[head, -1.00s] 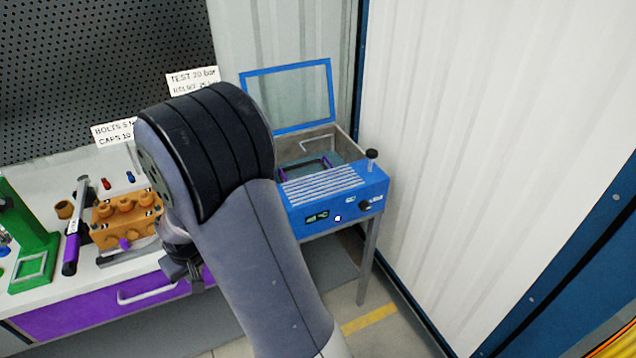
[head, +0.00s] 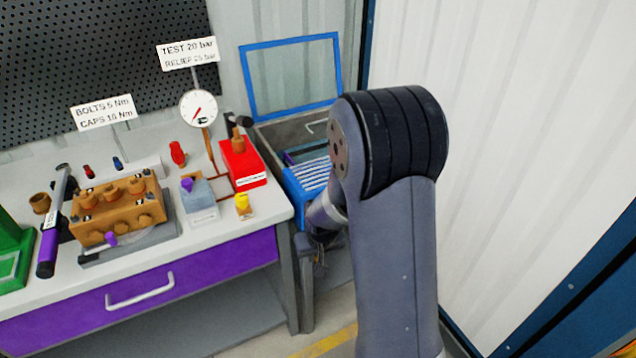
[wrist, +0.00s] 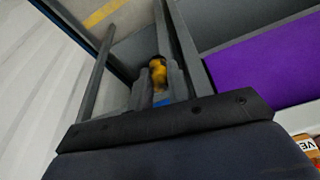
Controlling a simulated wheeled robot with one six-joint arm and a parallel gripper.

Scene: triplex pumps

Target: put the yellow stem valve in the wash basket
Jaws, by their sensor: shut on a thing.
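In the wrist view, my gripper (wrist: 158,80) is shut on a yellow piece with a dark end, which I take to be the yellow stem valve (wrist: 159,72). In the head view, my gripper (head: 318,250) hangs low beside the bench's right end, in front of the blue wash unit (head: 297,192); the held piece cannot be made out there. The wash basket (head: 289,158) is partly visible in the open grey tank, showing a purple edge. My arm and the unit's slatted top hide part of it.
The raised blue-framed lid (head: 292,75) stands behind the tank. The bench (head: 240,228) holds an orange pump block (head: 120,210), a red unit (head: 242,165), a gauge (head: 199,108) and another yellow-topped piece (head: 243,203). A corrugated wall (head: 490,130) closes the right side.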

